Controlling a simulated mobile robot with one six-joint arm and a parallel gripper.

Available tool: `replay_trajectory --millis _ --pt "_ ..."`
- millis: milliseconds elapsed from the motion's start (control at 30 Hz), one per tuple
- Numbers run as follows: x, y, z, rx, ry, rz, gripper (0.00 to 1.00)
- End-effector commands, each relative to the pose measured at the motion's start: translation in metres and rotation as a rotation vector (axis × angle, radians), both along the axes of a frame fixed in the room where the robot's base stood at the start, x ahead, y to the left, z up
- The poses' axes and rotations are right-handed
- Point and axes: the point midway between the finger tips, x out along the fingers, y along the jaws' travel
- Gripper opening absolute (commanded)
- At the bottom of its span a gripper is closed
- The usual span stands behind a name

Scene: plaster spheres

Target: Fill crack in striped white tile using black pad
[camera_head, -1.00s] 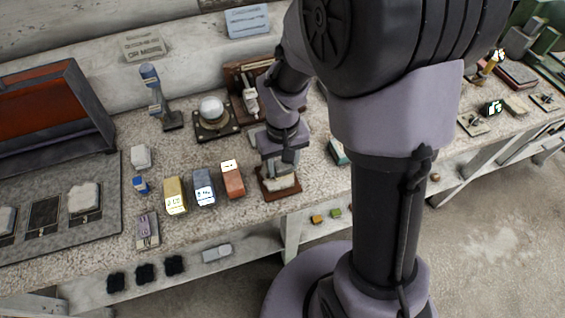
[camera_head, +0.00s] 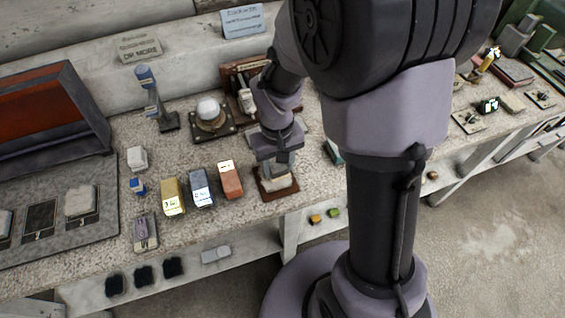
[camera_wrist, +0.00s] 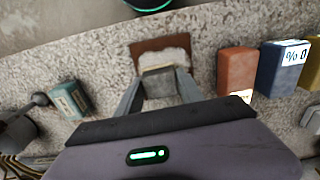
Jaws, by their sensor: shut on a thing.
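My gripper (camera_head: 277,172) is shut on a small grey block (camera_wrist: 158,83), held between its two fingers in the wrist view. It is low over a whitish tile (camera_wrist: 172,55) on a brown board (camera_wrist: 149,47). The board also shows at the bench's front edge in the head view (camera_head: 282,194). The block and fingers hide part of the tile; I cannot tell whether they touch it. No stripes or crack can be made out. Several black pads (camera_head: 143,276) lie on the lower shelf.
Red (camera_head: 230,180), blue (camera_head: 201,187) and yellow (camera_head: 173,197) blocks stand left of the board. A white sphere on a dark base (camera_head: 209,112) is behind them. A teal box (camera_head: 333,151) is to the right.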

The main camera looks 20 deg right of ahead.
Motion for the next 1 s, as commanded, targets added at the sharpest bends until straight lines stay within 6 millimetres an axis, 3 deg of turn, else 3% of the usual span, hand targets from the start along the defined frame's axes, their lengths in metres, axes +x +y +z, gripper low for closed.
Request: replay_trajectory --millis 167,667,1000 --pt "0.000 0.010 -0.002 0.000 0.000 0.001 0.12" --pt "0.001 -0.021 0.001 0.000 0.000 -0.002 0.12" --pt "0.000 -0.011 0.000 0.000 0.000 0.003 0.12"
